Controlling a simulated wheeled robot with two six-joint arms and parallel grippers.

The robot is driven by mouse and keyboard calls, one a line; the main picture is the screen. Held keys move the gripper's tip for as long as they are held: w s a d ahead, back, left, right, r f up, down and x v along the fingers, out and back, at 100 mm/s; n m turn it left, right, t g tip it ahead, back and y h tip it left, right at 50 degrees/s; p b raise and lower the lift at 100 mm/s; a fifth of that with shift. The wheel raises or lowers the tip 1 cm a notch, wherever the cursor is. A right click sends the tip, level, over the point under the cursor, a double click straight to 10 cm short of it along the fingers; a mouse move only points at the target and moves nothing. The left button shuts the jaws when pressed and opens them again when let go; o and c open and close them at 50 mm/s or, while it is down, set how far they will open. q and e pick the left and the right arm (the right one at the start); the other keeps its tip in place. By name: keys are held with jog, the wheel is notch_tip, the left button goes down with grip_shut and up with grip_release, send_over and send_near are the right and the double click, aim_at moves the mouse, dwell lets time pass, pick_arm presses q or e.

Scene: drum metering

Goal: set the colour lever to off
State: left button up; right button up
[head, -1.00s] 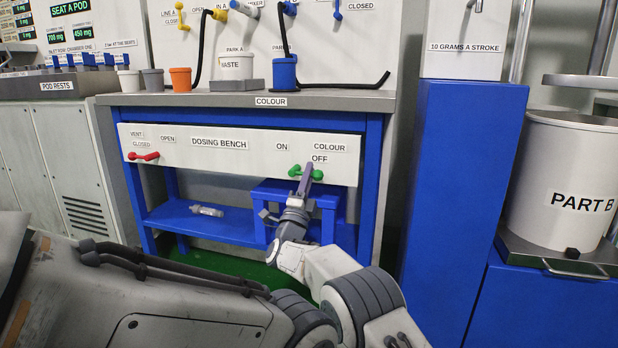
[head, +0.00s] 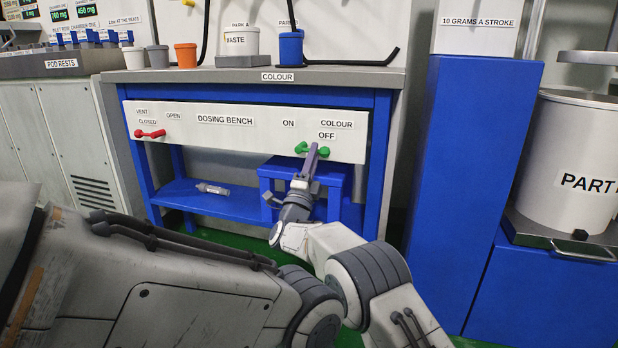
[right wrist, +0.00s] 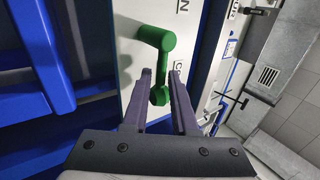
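The green colour lever (head: 323,152) is on the white dosing bench panel (head: 220,131), below the ON and OFF labels. It lies nearly level, its right end under OFF (head: 327,136). In the right wrist view the lever (right wrist: 166,62) is bent, with a rounded end low in the picture. My right gripper (head: 313,149) is at the lever and covers its middle in the head view. Its two fingers (right wrist: 160,86) stand apart, one on each side of the rounded end; I cannot tell whether they touch it. My left gripper is out of view.
A red vent lever (head: 150,134) is at the panel's left. A blue stool-like block (head: 300,172) stands under the panel, close to my right arm. A clear bottle (head: 212,189) lies on the lower blue shelf (head: 235,205). A blue cabinet (head: 465,190) stands at right.

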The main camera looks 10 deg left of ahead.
jog(key=b+v, duration=0.5)
jog(key=v, duration=0.4)
